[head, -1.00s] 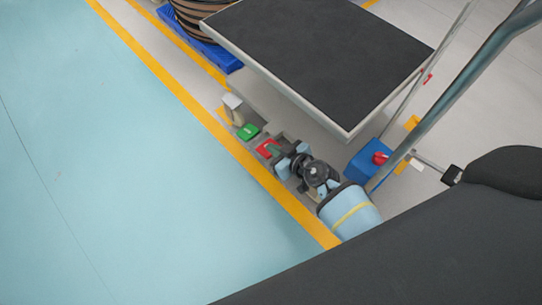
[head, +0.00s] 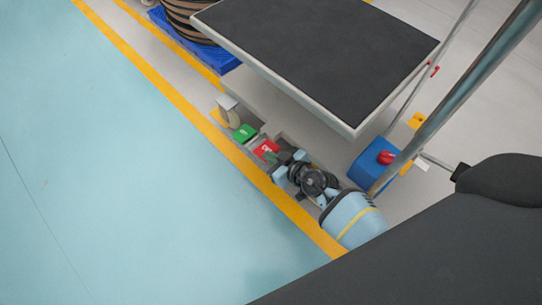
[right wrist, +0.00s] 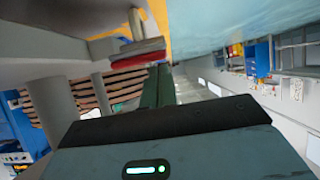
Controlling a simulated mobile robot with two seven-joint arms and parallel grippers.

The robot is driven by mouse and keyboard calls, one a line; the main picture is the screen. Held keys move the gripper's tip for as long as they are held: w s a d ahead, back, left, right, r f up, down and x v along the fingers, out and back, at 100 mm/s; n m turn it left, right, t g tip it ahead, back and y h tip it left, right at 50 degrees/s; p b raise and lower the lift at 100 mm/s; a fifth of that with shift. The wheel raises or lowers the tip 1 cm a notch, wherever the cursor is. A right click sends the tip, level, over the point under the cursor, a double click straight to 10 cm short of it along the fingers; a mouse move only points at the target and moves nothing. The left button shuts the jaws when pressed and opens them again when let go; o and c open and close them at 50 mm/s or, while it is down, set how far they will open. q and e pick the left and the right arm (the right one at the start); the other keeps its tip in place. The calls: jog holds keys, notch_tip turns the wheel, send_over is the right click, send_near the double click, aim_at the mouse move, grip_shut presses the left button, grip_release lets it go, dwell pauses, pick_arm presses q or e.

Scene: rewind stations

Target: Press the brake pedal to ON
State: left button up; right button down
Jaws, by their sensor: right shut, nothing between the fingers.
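A green pedal (head: 244,132) and a red pedal (head: 266,149) sit low beside the cart, near the yellow floor line. White marks on them are too small to read. My right gripper (head: 274,157) is shut and empty, its fingertips at the near side of the red pedal. In the right wrist view, the red pedal (right wrist: 138,61) shows edge-on just past the shut dark green fingers (right wrist: 158,88). I cannot tell whether they touch it or how far either pedal is pressed. My left gripper is not in view.
The cart's dark top (head: 325,50) overhangs close beside the pedals. A blue box with a red button (head: 386,157) and a metal post (head: 455,95) are at the right. The pale blue floor (head: 130,200) is clear.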

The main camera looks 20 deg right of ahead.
jog(key=shift+f, duration=0.15)
jog(key=shift+s+d+f, duration=0.1)
jog(key=shift+s+f, duration=0.2)
jog(key=shift+f, duration=0.05)
jog(key=f, duration=0.2)
jog(key=s+f, duration=0.1)
jog(key=f, duration=0.1)
jog(key=shift+s+d, duration=0.1)
jog(key=shift+d, duration=0.15)
jog(key=shift+f, duration=0.1)
dwell(0.5)
dwell(0.3)
